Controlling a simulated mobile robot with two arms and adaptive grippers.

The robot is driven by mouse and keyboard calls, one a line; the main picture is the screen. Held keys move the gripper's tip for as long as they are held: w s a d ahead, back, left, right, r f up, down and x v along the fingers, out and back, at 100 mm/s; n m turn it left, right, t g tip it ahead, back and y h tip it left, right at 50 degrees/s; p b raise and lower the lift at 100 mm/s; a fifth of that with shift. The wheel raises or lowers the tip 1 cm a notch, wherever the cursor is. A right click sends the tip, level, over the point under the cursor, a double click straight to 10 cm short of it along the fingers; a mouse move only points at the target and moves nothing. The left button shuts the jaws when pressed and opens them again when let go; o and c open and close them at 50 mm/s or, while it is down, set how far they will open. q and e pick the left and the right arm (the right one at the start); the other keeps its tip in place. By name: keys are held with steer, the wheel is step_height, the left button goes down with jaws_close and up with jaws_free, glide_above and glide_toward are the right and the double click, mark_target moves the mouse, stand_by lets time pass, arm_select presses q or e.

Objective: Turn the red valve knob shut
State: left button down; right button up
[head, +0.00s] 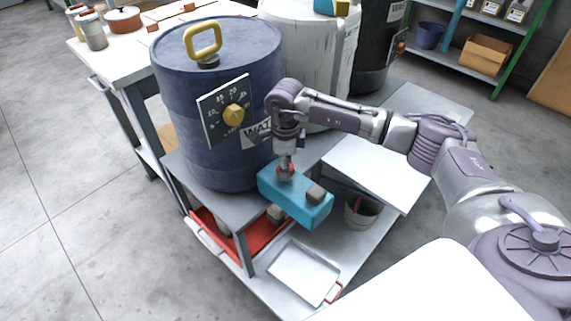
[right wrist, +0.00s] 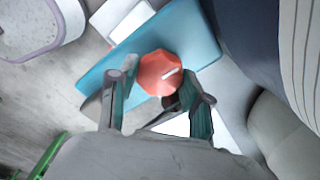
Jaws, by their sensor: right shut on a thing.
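The red valve knob (head: 285,172) sits on top of a teal block (head: 312,211) at the front of the grey stand, beside the blue drum. In the right wrist view the knob (right wrist: 160,70) is a red faceted disc with a pale mark on its face. My right gripper (head: 286,160) comes down on the knob from above and is shut on it. Its two fingers (right wrist: 158,86) show on either side of the knob in the right wrist view. The fingers partly hide the knob in the head view. My left gripper is not in view.
The blue drum (head: 190,115) carries a yellow handle (head: 203,40) and a dial plate with a yellow knob (head: 233,115). A grey block (head: 316,194) sits on the teal block. A red tray (head: 262,237), a white tray (head: 303,271) and a bucket (head: 362,212) stand lower down.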

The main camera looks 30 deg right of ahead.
steer(key=shift+w, duration=0.1)
steer(key=o, duration=1.2)
steer(key=shift+c, duration=0.2)
steer(key=shift+r, duration=0.1)
step_height(320, 180, up, 12)
